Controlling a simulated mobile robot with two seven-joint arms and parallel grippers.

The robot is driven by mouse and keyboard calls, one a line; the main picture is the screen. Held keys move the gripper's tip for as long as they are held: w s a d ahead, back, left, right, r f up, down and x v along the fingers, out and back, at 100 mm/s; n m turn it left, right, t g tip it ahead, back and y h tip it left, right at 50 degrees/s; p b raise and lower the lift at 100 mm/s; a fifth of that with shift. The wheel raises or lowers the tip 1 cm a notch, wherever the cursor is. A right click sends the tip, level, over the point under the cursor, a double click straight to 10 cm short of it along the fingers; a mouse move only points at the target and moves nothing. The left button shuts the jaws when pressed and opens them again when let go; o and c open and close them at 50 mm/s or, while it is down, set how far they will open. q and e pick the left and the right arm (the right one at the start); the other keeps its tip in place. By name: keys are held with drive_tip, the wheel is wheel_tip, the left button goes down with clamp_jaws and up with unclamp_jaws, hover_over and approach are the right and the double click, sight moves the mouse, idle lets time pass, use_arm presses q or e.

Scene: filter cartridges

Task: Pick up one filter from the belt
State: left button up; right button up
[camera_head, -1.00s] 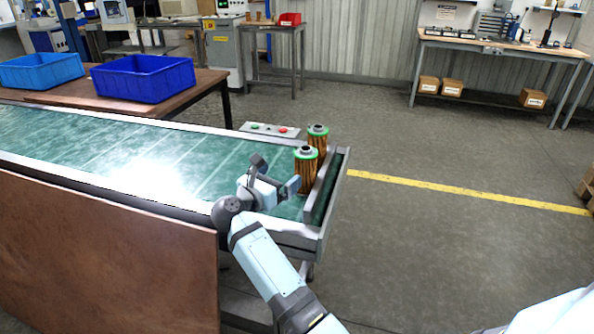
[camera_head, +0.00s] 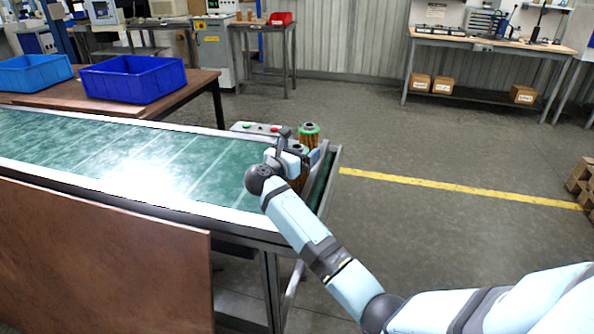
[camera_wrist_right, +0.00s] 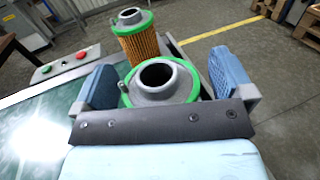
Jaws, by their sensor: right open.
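Two filters with green rims, grey tops and brown pleated sides stand upright at the end of the green belt (camera_head: 215,165). The far filter (camera_head: 309,140) shows behind my right gripper (camera_head: 302,156); it also shows in the right wrist view (camera_wrist_right: 143,45). The near filter (camera_head: 298,183) is mostly hidden by my gripper in the head view. In the right wrist view my right gripper (camera_wrist_right: 165,80) is open, with one blue finger on each side of the near filter's top (camera_wrist_right: 163,84). I cannot tell whether either finger touches it. My left gripper is not in view.
A raised metal edge (camera_head: 330,180) closes the belt's end beside the filters. A control box with green and red buttons (camera_head: 255,128) sits at the belt's far side. Two blue bins (camera_head: 133,78) stand on a brown table behind.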

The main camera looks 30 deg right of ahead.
drive_tip(key=c, duration=1.3)
drive_tip(key=shift+a, duration=0.1)
